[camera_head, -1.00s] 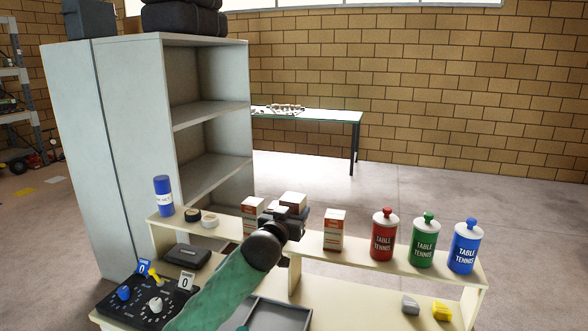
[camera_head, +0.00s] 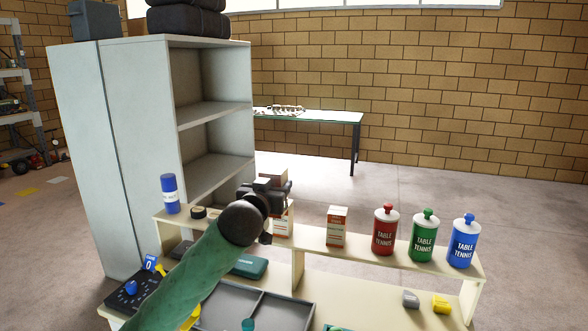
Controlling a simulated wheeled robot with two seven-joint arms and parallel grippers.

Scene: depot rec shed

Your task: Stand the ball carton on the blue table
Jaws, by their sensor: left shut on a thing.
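My left gripper (camera_head: 268,186) is shut on a small carton (camera_head: 275,175) with a brownish top, above the raised shelf. The gripper and wrist hide most of this carton. Two similar white and orange cartons stand upright on the raised shelf: one (camera_head: 283,222) partly behind my wrist, another (camera_head: 336,227) in clear view to its right. A far table (camera_head: 340,117) with a pale top and dark legs stands against the brick wall; I cannot tell whether its top is blue. My right gripper is not in view.
Red (camera_head: 384,232), green (camera_head: 424,235) and blue (camera_head: 463,243) table tennis canisters stand on the raised shelf's right side. A blue can (camera_head: 170,194) stands at its left. A tall grey cabinet (camera_head: 120,150) rises behind. A divided tray (camera_head: 228,303) lies below. Floor beyond is clear.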

